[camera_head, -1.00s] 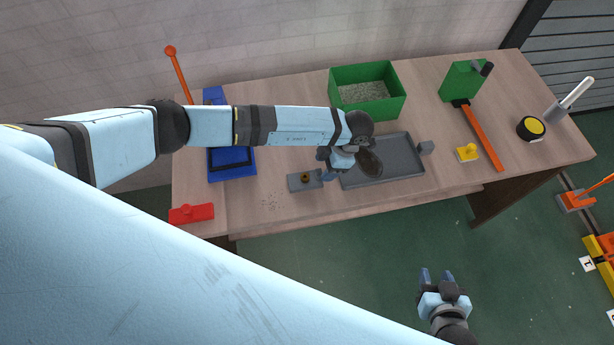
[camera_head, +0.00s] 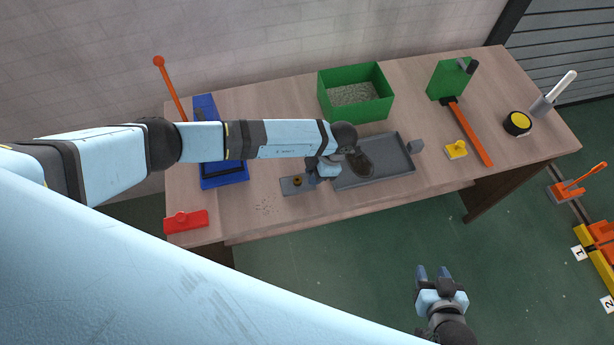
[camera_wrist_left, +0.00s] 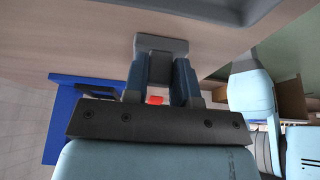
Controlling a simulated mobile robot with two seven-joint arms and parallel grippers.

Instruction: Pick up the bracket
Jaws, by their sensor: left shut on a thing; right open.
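A flat grey piece with a brass-coloured ring (camera_head: 291,188) lies at the table's front, left of the grey tray; I take it to be the bracket. My left gripper (camera_head: 314,178) is at its right end, pointing down. In the left wrist view the gripper (camera_wrist_left: 160,72) is shut on a grey part (camera_wrist_left: 160,42), seemingly the bracket; the fingers hide some of it. I cannot tell whether it is clear of the table. My right gripper (camera_head: 434,271) is open and empty, in front of the table over the floor.
A green bin (camera_head: 385,110) stands behind. A blue fixture (camera_head: 222,178) and a red part (camera_head: 186,221) are left; a yellow part (camera_head: 456,150) is right.

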